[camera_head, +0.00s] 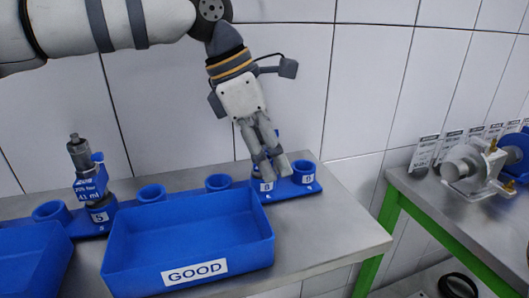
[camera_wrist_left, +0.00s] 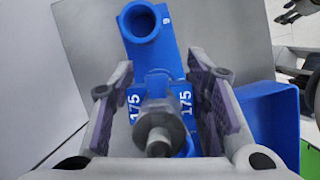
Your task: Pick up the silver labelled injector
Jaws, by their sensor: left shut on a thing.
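My left gripper (camera_head: 270,165) points down at the blue holder at the right end of the row, behind the GOOD bin. It also shows in the left wrist view (camera_wrist_left: 160,110), with a finger on each side of a silver injector (camera_wrist_left: 160,130) that has a blue label reading 175. The gripper is shut on this injector, which is mostly hidden by the fingers in the head view. The injector is over or in its blue holder (camera_head: 305,187); I cannot tell if it is lifted. Another silver injector (camera_head: 80,155) with a blue label stands upright in a holder at the left.
A blue bin labelled GOOD (camera_head: 195,268) stands in front of the holders, empty as far as I see. Another blue bin (camera_head: 35,262) is at the left edge. Empty holder cups (camera_head: 218,182) stand between. A second table (camera_head: 470,225) with a pump (camera_head: 475,165) is at the right.

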